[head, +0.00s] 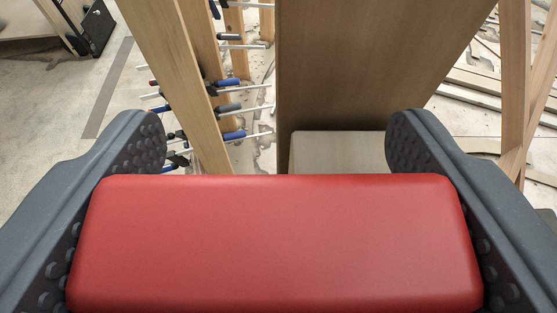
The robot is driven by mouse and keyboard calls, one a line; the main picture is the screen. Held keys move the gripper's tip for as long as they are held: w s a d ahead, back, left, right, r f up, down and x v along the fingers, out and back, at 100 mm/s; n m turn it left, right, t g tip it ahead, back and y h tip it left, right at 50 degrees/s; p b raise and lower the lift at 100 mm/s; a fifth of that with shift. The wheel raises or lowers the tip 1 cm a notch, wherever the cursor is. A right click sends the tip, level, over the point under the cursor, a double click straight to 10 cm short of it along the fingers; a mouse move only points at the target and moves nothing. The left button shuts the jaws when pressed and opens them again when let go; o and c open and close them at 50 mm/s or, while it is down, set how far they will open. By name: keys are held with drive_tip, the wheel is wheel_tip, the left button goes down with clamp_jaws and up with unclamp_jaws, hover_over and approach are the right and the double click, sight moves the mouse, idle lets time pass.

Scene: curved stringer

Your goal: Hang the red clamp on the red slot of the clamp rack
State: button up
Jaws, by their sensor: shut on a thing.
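A large red block-like body, which I take to be the red clamp (275,245), fills the lower middle of the head view. My gripper (277,145) is shut on it, with one dark grey padded finger against its left end and the other against its right end. Only this smooth red face shows; the rest of the clamp is hidden or out of frame.
A tall wooden panel (375,65) stands ahead, with a pale block (338,150) at its foot. A slanted wooden post (180,75) and several blue-and-black-handled clamps (228,108) are left of it. Wooden beams (515,80) stand at right. Open floor (60,110) lies at left.

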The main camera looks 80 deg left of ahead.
drive_tip(key=o, duration=1.6)
drive_tip(key=w+b+v, duration=0.1)
drive_tip(key=v, duration=1.2)
drive_tip(key=shift+s+d, duration=0.4)
drive_tip(key=shift+s, duration=0.1)
drive_tip(key=shift+r, duration=0.15)
